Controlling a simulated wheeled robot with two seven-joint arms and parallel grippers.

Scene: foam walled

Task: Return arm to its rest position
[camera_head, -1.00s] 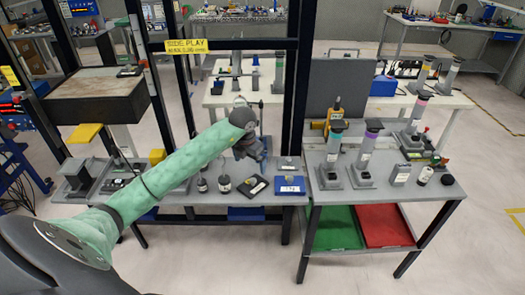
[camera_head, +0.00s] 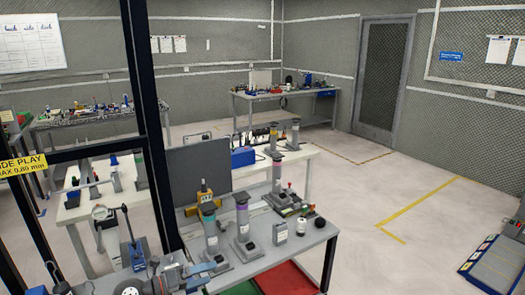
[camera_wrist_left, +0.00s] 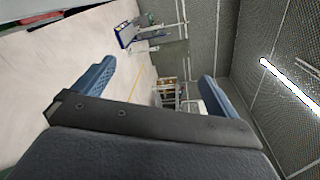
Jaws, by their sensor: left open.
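My left gripper (camera_head: 204,275) shows at the bottom edge of the head view, in front of the near workbench, with its arm mostly cut off by the frame. In the left wrist view, its two blue-grey fingers (camera_wrist_left: 158,80) are spread wide apart with nothing between them. Beyond them the wrist view shows pale floor, distant benches and a mesh wall, tilted sideways. My right gripper is in neither view.
A black frame post (camera_head: 150,120) stands at left. A red bin (camera_head: 287,280) sits under the bench.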

